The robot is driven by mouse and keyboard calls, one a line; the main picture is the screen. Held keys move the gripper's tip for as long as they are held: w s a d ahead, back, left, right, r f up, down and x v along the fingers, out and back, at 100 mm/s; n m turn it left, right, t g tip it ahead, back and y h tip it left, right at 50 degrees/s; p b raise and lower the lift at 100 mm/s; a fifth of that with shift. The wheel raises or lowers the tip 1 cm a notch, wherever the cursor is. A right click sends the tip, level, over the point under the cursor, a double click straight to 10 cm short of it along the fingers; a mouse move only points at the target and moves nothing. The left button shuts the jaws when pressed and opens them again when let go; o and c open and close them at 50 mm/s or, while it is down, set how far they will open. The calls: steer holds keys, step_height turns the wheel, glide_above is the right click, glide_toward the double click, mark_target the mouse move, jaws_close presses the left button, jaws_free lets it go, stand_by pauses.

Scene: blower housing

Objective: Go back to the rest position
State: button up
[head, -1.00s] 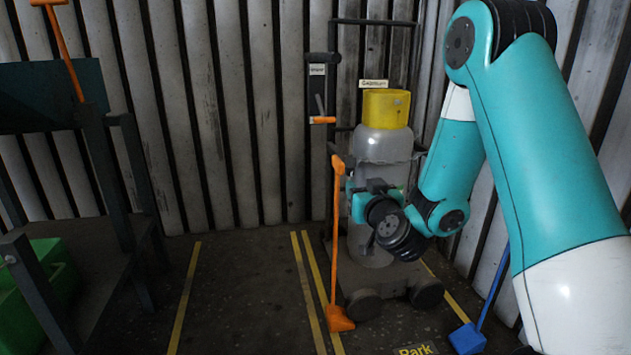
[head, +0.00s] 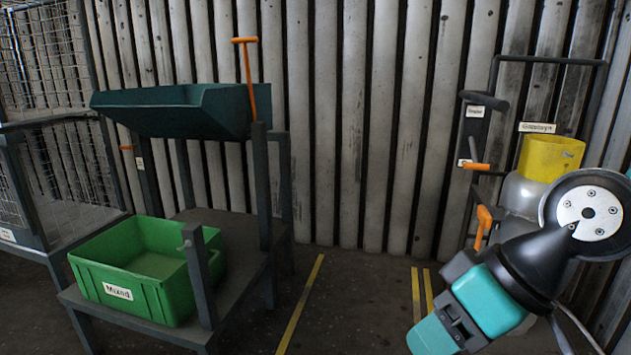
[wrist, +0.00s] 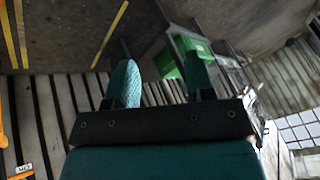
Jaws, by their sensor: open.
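My gripper (wrist: 160,82) is open in the wrist view, its two teal fingers apart with nothing between the tips. In the head view the gripper end of my arm (head: 440,330) hangs at the lower right, in front of the cylinder cart. The fingertips are hard to make out there. No thing is held. The wrist camera looks over the floor, with the ribbed wall and part of a green crate (wrist: 190,62) beyond the fingers.
The green crate marked "Mixed" (head: 150,270) stands on a dark stand (head: 240,290) at left, below a dark green tilted trough (head: 185,108). A mesh cage (head: 60,165) is far left. A grey cylinder with a yellow collar (head: 550,158) is at right. Floor between yellow lines (head: 300,305) is clear.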

steer(key=s+d+r+g+h, duration=0.2)
steer(key=s, duration=0.4)
step_height(320, 180, up, 37)
steer(key=p, duration=3.8)
steer(key=shift+a+r, duration=0.2)
steer(key=shift+w, duration=0.1)
